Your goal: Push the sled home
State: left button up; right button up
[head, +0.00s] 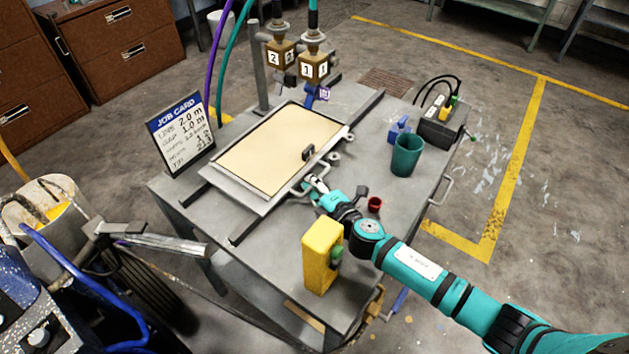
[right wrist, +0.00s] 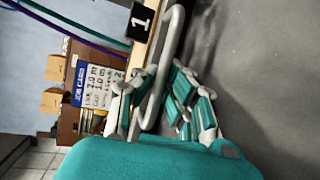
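The sled is a flat grey tray with a tan panel (head: 272,149), lying on dark rails across the grey workbench (head: 385,235). A small black block with a number tag stands on the panel's right part, and the black tag marked 1 (right wrist: 141,22) shows in the right wrist view. A grey bar handle (right wrist: 170,50) runs along the sled's near right side. My right gripper (head: 312,184) is at this handle. In the right wrist view its fingers (right wrist: 163,95) stand apart on both sides of the bar, with a gap on one side. My left gripper is out of view.
Two numbered brass valves (head: 314,68) on hoses hang behind the sled. A job card (head: 182,131) stands at its left. A teal cup (head: 407,155), small red cup (head: 375,204) and yellow block (head: 322,256) stand on the bench. A line-striping machine with a bucket is at left.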

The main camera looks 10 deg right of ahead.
jog(key=o, duration=0.3)
jog(key=shift+d, duration=0.2)
jog(key=shift+s, duration=0.1)
jog(key=v, duration=1.2)
jog(key=shift+a+r, duration=0.1)
jog(key=shift+a, duration=0.05)
